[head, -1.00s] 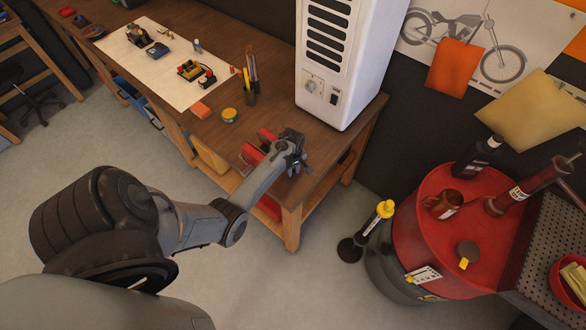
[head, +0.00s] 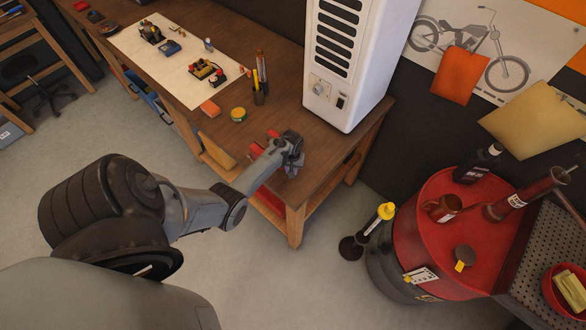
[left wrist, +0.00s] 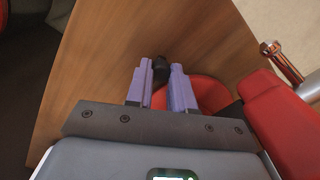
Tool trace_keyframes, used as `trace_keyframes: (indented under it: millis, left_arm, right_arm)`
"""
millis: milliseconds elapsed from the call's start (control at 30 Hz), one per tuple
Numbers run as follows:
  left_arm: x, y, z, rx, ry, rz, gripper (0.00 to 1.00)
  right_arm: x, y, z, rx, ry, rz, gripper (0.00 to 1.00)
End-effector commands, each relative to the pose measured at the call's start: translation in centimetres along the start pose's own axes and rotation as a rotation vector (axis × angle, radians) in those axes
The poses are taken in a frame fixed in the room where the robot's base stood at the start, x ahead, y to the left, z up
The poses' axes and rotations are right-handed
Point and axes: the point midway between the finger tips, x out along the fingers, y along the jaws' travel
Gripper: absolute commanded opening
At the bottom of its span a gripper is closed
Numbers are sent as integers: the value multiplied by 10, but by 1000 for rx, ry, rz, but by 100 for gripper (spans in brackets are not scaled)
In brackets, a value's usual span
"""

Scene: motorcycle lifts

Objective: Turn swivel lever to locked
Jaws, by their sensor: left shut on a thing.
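My left gripper (head: 293,167) is at the front right corner of the wooden workbench, beside a red tool body (head: 251,149) that looks like a vise. My arm hides much of it. In the left wrist view the two purple-grey fingers (left wrist: 160,88) are shut on a small black knob (left wrist: 160,68), which looks like the end of the swivel lever. The rest of the lever is hidden, so I cannot tell its angle. Red body parts (left wrist: 283,125) lie to the right and behind the fingers. My right gripper is not in view.
A white heater-like cabinet (head: 345,75) stands on the bench behind the gripper. A red drum (head: 425,230) with bottles is at the right. Grey floor lies in front.

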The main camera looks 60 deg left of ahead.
Motion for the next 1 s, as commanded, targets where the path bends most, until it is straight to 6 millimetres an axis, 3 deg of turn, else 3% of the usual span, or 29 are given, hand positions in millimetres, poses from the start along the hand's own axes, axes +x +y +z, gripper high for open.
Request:
trace_keyframes:
  millis: [567,600,733,1000]
  left_arm:
    - [0,-2,-1,39,1,0,0]
    - [0,-2,-1,39,1,0,27]
    - [0,-2,-1,39,1,0,47]
    - [0,-2,-1,38,0,0,48]
  right_arm:
    - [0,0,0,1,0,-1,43]
    - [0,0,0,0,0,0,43]
    - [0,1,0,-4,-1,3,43]
    - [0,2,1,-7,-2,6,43]
